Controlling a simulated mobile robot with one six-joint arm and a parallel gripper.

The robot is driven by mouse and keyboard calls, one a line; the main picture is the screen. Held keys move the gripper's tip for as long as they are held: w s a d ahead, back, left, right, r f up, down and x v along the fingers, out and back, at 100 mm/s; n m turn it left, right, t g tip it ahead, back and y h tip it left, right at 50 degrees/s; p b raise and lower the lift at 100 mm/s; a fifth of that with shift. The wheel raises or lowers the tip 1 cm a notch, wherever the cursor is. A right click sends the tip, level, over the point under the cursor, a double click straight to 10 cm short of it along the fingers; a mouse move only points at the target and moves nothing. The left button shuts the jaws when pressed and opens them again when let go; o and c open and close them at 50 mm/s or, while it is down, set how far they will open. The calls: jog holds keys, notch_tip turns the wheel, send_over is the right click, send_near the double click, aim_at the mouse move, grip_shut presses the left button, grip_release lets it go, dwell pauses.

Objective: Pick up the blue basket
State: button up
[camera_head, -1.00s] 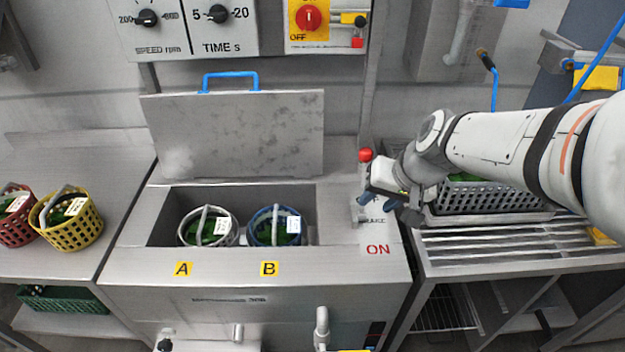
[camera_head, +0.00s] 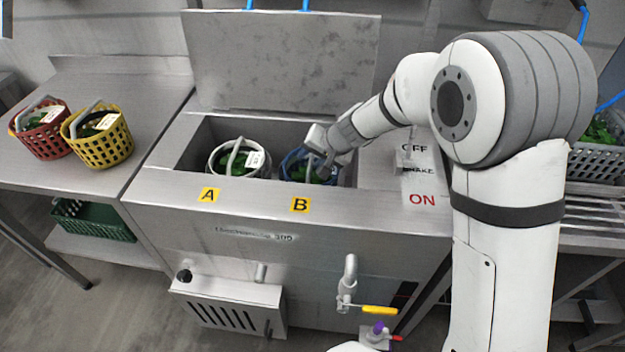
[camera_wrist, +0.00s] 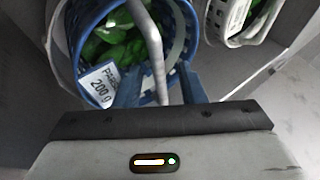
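The blue basket (camera_head: 287,166) sits in the sink well behind label B, with green leaves inside, a grey handle and a white tag. In the wrist view the blue basket (camera_wrist: 186,48) fills the upper left; its tag reads 200 g. My gripper (camera_head: 322,170) reaches down at the basket's right side, hiding part of it in the head view. In the wrist view my gripper (camera_wrist: 160,84) has its two blue fingers apart, with the grey handle (camera_wrist: 152,45) running between them. I see no finger clearly touching the handle.
A white basket (camera_head: 214,160) with greens stands beside it behind label A. The raised lid (camera_head: 280,62) stands behind the well. Red (camera_head: 42,143) and yellow (camera_head: 112,150) baskets stand on the left table. A grey crate (camera_head: 598,166) is at the right.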

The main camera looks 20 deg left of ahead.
jog(key=shift+x, duration=1.4)
jog(key=shift+c, duration=0.5)
grip_shut()
